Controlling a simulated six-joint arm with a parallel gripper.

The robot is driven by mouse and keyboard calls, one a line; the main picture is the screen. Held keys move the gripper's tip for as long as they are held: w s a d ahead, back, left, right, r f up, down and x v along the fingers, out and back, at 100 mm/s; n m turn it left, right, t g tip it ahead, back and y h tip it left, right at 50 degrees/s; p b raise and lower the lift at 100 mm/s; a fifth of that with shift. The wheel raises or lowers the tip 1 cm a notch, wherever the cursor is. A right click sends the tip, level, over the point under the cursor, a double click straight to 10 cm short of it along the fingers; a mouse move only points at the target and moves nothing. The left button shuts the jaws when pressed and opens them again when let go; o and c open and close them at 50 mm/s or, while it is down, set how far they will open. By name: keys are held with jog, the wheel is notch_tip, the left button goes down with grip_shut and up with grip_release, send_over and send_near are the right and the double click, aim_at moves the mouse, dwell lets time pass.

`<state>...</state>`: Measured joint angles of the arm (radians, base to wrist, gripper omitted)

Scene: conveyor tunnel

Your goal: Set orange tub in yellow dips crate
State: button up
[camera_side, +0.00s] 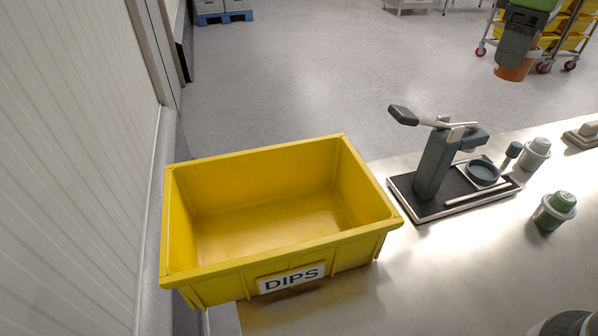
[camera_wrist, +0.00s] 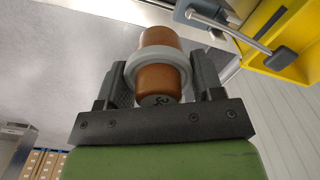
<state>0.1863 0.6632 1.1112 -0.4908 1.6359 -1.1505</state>
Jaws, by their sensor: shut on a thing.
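The yellow dips crate (camera_side: 283,248) stands at the left end of the steel worktop, upright, open and empty, with a DIPS label on its front. My gripper (camera_side: 519,48) is at the upper right of the side view, far from the crate and in the air. It is shut on the orange tub (camera_side: 514,73), which hangs below the fingers. In the wrist view the tub (camera_wrist: 160,80) sits between the two fingers (camera_wrist: 160,72), with a pale grey ring around it. Part of the yellow crate (camera_wrist: 308,60) shows at the upper right there.
A dark hand press (camera_side: 436,165) on a black tray stands right of the crate. A trolley with yellow bins (camera_side: 572,32) is on the floor behind. A panelled wall (camera_side: 75,150) borders the crate's left.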

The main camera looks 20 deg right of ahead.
jog(key=a+m, duration=0.2)
jog(key=a, duration=1.6)
jog(key=m, duration=0.2)
send_over(323, 223)
jog(key=s+a, duration=0.2)
jog(key=s, duration=0.1)
jog(key=f, duration=1.8)
jog(key=shift+d+f, duration=0.15)
jog(key=shift+d, duration=0.15)
jog(key=shift+f, duration=2.15)
jog(key=shift+f, duration=0.2)
jog(key=o, duration=1.3)
jog(key=shift+r, duration=0.1)
